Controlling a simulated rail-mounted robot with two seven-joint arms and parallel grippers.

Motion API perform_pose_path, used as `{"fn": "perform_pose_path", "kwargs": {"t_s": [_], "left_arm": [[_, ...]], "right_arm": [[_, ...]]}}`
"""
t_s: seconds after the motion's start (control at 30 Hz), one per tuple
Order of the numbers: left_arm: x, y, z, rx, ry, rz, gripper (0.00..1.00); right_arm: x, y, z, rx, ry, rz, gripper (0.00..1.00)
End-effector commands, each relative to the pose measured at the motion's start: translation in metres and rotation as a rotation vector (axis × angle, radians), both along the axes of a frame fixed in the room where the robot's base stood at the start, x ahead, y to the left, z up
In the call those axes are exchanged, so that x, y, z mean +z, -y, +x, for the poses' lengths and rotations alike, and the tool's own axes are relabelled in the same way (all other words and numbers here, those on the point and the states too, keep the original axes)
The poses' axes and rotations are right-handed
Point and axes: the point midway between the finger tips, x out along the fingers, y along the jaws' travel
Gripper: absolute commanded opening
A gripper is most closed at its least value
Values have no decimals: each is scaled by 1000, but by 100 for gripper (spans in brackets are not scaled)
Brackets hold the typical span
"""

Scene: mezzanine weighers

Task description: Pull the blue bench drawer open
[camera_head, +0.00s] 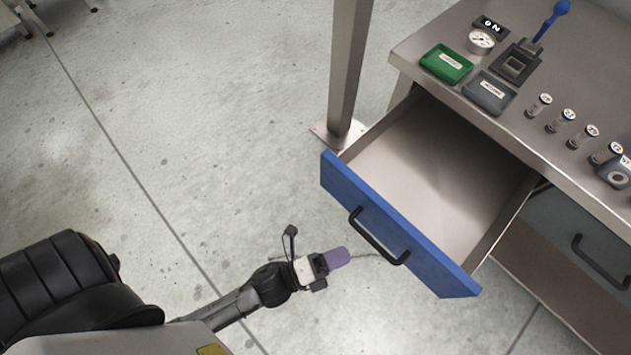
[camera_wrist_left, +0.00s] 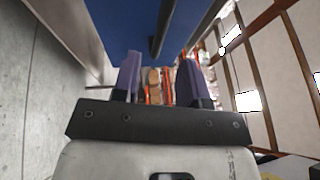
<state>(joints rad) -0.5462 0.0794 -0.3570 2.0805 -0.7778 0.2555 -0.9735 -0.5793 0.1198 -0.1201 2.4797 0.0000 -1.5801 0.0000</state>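The blue-fronted bench drawer (camera_head: 440,276) stands pulled out from the bench, and its pale inside looks empty. Its black bar handle (camera_head: 373,240) is on the blue front. My left gripper (camera_head: 339,257), with purple fingers, is in front of the drawer, a little left of and below the handle in the head view, and apart from it. In the left wrist view the left gripper's fingers (camera_wrist_left: 159,75) are spread with nothing held between them. The blue front (camera_wrist_left: 115,22) is ahead of them, with a dark bar beside it. My right gripper is in neither view.
A grey drawer (camera_head: 585,238) sits right of the blue one. A metal post (camera_head: 347,70) stands behind.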

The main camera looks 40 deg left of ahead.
Motion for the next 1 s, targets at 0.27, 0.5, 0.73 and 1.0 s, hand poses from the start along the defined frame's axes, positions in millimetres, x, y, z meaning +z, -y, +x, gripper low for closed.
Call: {"fn": "perform_pose_path", "kwargs": {"t_s": [0.27, 0.5, 0.73, 1.0], "left_arm": [[-7, -20, -36, 1, -1, 0, 40], [-9, -27, -49, 0, 0, -1, 40], [-9, -28, -50, 0, 2, -1, 40], [-9, -28, -50, 0, 2, -1, 40]], "right_arm": [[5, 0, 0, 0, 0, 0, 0], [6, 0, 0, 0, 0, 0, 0], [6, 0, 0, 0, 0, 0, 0], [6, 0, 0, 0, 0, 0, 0]]}}
